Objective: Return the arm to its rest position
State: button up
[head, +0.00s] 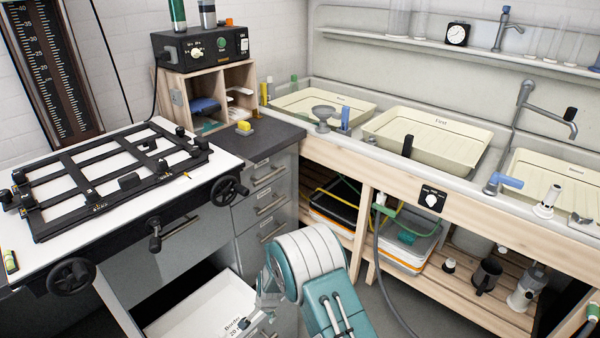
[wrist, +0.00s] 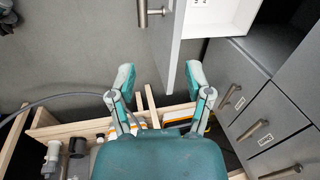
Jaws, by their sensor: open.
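My teal and white arm (head: 310,265) reaches up from the bottom of the head view, in front of the grey cabinets. My gripper (wrist: 160,78) shows in the wrist view with its two fingers spread wide and nothing between them. In the head view the arm mostly hides it. An open drawer (head: 200,312) with a white inside and a label lies left of the arm. In the wrist view the drawer's grey front (wrist: 165,45) and its handle (wrist: 151,12) are just beyond the fingers. I cannot tell whether a finger touches it.
A black easel frame (head: 110,180) with knobs covers the left bench. Closed drawers (head: 265,195) stand behind the arm. On the right is a wooden-framed sink (head: 440,185) with cream trays (head: 425,138). Its lower shelf (head: 470,290) holds containers. A hose (head: 378,260) hangs near the arm.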

jog(key=s+d+r+n+t, duration=0.1)
jog(key=d+r, duration=0.3)
jog(key=r, duration=0.6)
jog(key=s+d+r+n, duration=0.15)
jog(key=d+r, duration=0.35)
jog(key=r, duration=0.6)
jog(key=s+d+r+n+t, duration=0.1)
jog(key=d+r, duration=0.3)
jog(key=r, duration=0.6)
jog(key=s+d+r+n, duration=0.1)
jog(key=s+d+r, duration=0.3)
jog(key=s, duration=0.4)
jog(key=s+d+r+n+t+h, duration=0.1)
jog(key=s+d+r, duration=0.3)
jog(key=s, duration=0.4)
jog(key=s+d+r+n+h, duration=0.1)
jog(key=s+d+r, duration=0.3)
jog(key=s+d, duration=0.2)
jog(key=shift+s+r+t, duration=0.4)
jog(key=shift+s, duration=0.7)
jog(key=shift+a+n, duration=0.1)
jog(key=shift+n, duration=0.15)
